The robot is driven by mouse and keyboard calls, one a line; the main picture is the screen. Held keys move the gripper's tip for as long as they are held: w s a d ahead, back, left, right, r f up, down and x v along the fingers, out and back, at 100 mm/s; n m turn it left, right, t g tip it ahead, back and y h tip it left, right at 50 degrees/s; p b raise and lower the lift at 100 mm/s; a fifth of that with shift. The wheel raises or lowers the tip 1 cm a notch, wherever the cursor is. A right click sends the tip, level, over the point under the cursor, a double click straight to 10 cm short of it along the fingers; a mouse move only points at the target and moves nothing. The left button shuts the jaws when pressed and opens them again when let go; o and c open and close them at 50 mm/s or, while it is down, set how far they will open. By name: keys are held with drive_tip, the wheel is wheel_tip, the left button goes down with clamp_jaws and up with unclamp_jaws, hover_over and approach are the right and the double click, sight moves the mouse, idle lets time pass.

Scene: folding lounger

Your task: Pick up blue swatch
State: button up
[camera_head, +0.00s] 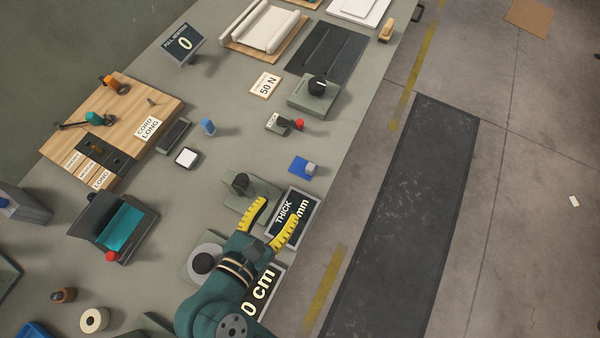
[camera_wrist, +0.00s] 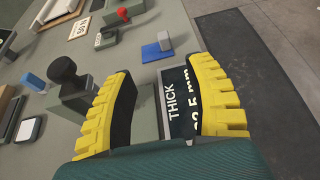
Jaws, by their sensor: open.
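The blue swatch (camera_head: 299,166) lies flat on the grey-green bench near its right edge. A small grey block (camera_head: 311,169) sits at its right side. In the wrist view the blue swatch (camera_wrist: 152,52) is beyond the fingertips, with the grey block (camera_wrist: 164,41) on its far right side. My gripper (camera_head: 272,222) has yellow ribbed fingers, spread apart and empty. It is nearer the bench's front than the swatch, above the area by the THICK display (camera_head: 296,216). The display shows between the fingers in the wrist view (camera_wrist: 186,108).
A gauge with a dark knob (camera_head: 241,184) stands left of my fingers. A small device with a red knob (camera_head: 299,124) and a black-dial box (camera_head: 318,88) lie beyond the swatch. Bare bench surrounds the swatch. The bench edge is to its right.

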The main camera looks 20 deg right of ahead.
sight(309, 171)
drive_tip(key=shift+s+a+f, duration=0.15)
drive_tip(key=shift+a+f, duration=0.05)
drive_tip(key=shift+f, duration=0.25)
drive_tip(key=shift+s+a+f, duration=0.1)
drive_tip(key=shift+a+f, duration=0.05)
drive_tip(key=shift+f, duration=0.3)
drive_tip(key=b+x, duration=0.1)
drive_tip(key=x, duration=0.4)
drive_tip(key=b+x, duration=0.2)
drive_tip(key=x, duration=0.3)
drive_tip(key=b+x, duration=0.1)
drive_tip(key=x, duration=0.5)
drive_tip(key=shift+s+d+r, duration=0.25)
drive_tip(key=shift+d+r, duration=0.05)
drive_tip(key=shift+w+d, duration=0.15)
drive_tip(key=shift+w, duration=0.1)
clamp_jaws()
